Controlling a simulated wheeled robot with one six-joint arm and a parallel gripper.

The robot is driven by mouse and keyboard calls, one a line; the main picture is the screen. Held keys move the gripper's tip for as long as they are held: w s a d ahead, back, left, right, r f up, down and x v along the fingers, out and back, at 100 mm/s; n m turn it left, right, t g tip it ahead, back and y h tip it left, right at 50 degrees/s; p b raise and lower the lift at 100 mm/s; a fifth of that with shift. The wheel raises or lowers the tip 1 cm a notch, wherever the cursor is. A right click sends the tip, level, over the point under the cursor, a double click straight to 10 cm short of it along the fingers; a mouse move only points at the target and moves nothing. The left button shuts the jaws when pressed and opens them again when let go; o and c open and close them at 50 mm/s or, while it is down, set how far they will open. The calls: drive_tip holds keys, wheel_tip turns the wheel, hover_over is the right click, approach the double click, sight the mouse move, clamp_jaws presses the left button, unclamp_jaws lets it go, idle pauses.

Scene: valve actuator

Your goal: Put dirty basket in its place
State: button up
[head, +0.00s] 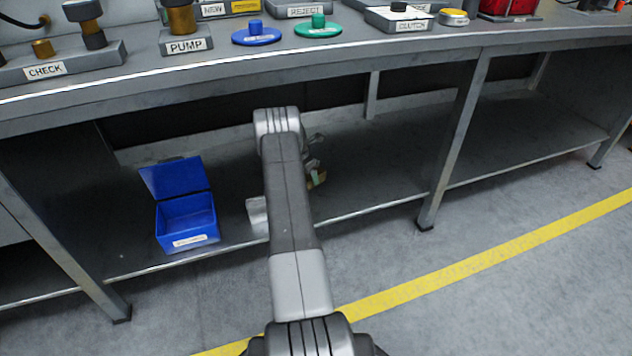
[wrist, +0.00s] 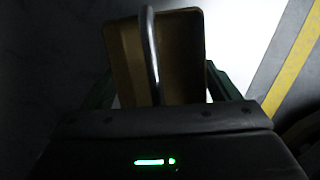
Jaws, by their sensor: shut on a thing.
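The basket (wrist: 182,55) shows in the wrist view as a tan-brown open box with a curved metal handle (wrist: 150,50). My gripper (wrist: 158,95) is shut on its handle, with a dark green finger on either side. In the head view my arm reaches under the bench, and its forearm hides most of the gripper and basket. A small tan and green bit (head: 318,178) shows just right of the arm, above the lower shelf. No label on the basket is readable.
A blue open-lidded bin (head: 187,218) stands on the lower shelf (head: 375,175) left of my arm. A pale grey piece (head: 257,212) lies at the shelf's front edge. Bench legs (head: 455,145) flank the bay. The bench top (head: 350,50) carries labelled parts and buttons. The shelf's right is clear.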

wheel_tip(320, 180, down, 6)
drive_tip(key=shift+f+b, duration=0.2)
drive_tip(key=shift+b, duration=0.8)
drive_tip(key=shift+r, duration=0.1)
drive_tip(key=o, duration=1.4)
drive_tip(key=p+v, duration=0.4)
drive_tip(key=v, duration=0.8)
drive_tip(key=shift+d, duration=0.1)
